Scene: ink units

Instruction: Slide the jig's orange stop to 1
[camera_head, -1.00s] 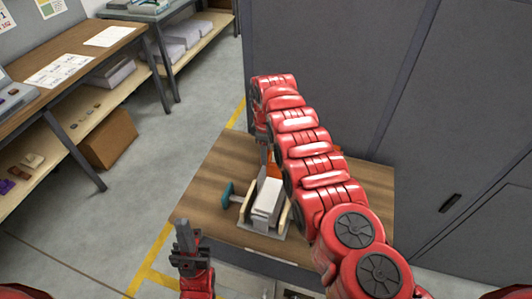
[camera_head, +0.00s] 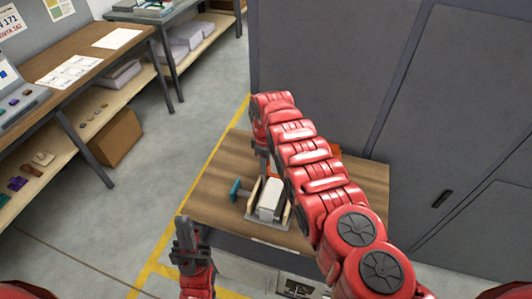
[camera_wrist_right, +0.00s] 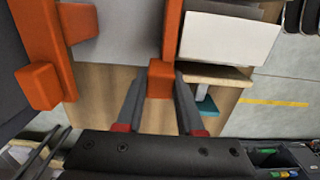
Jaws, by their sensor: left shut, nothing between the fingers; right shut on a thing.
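In the right wrist view an orange block (camera_wrist_right: 160,80), seemingly the jig's orange stop, sits between the fingertips of my right gripper (camera_wrist_right: 159,92), which is shut on it. An orange bar (camera_wrist_right: 172,28) runs up from the block beside a grey panel. A larger orange part (camera_wrist_right: 42,60) stands at the left. In the head view only a bit of orange (camera_head: 334,150) shows behind my right arm, which hides most of the jig. My right gripper (camera_head: 263,163) points down over the table. My left gripper (camera_head: 183,226) is shut and empty, near the table's front left. No scale number is readable.
A fixture with a white block (camera_head: 270,197) and a teal handle (camera_head: 236,192) stands on the wooden table (camera_head: 215,180), close to my right gripper. Grey cabinets (camera_head: 330,70) stand behind. A workbench (camera_head: 75,70) is at the left; the table's left part is bare.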

